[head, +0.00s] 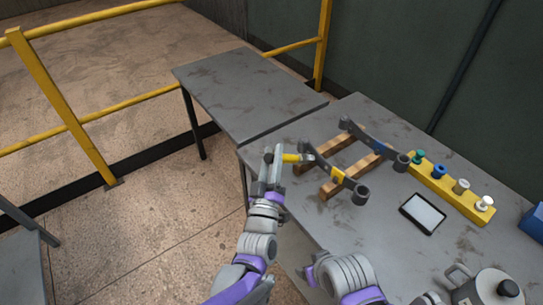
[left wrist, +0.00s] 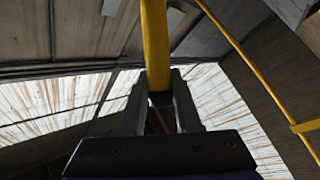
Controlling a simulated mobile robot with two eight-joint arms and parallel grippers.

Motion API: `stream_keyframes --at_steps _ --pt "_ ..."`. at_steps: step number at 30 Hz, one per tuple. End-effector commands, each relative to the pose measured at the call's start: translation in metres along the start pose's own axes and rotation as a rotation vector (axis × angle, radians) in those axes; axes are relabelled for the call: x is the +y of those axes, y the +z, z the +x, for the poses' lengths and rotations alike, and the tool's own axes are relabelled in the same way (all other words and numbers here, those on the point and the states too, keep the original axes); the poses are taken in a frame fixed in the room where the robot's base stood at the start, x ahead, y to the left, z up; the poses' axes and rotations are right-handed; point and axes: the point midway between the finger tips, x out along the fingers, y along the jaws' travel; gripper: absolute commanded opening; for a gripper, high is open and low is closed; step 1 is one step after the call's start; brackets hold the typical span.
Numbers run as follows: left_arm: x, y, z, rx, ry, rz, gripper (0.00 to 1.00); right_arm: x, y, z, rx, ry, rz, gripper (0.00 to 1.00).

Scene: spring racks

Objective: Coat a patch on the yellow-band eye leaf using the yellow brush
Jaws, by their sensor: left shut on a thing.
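My left gripper (head: 272,165) is shut on the yellow brush (head: 291,157). The brush points right, its pale tip close to the left end of the yellow-band eye leaf; I cannot tell whether it touches. In the left wrist view the yellow handle (left wrist: 155,45) stands between both fingers of my left gripper (left wrist: 160,88). The yellow-band eye leaf (head: 323,164) is a dark bar with an eye at its near right end and a yellow band (head: 338,175). It rests across wooden strips.
A blue-band leaf (head: 361,133) lies behind on the same wooden strips (head: 345,146). A yellow holder (head: 441,184) carries several coloured pieces, right. A tablet (head: 422,213) lies in front; a grey pot (head: 487,287) stands near right. The side table (head: 245,90) is bare.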

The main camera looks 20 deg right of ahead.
Motion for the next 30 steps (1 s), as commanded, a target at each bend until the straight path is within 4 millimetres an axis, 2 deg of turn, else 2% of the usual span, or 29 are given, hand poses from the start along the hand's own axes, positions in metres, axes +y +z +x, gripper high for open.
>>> stream_keyframes --at_steps 14,30 --pt "0.004 0.005 0.005 0.0 0.0 -0.001 0.0 0.0 0.0 0.0 0.0 0.0 0.0 0.66" --pt "0.029 0.014 -0.021 0.0 0.001 -0.003 0.0 0.0 0.0 0.001 0.0 0.0 0.0 0.66"
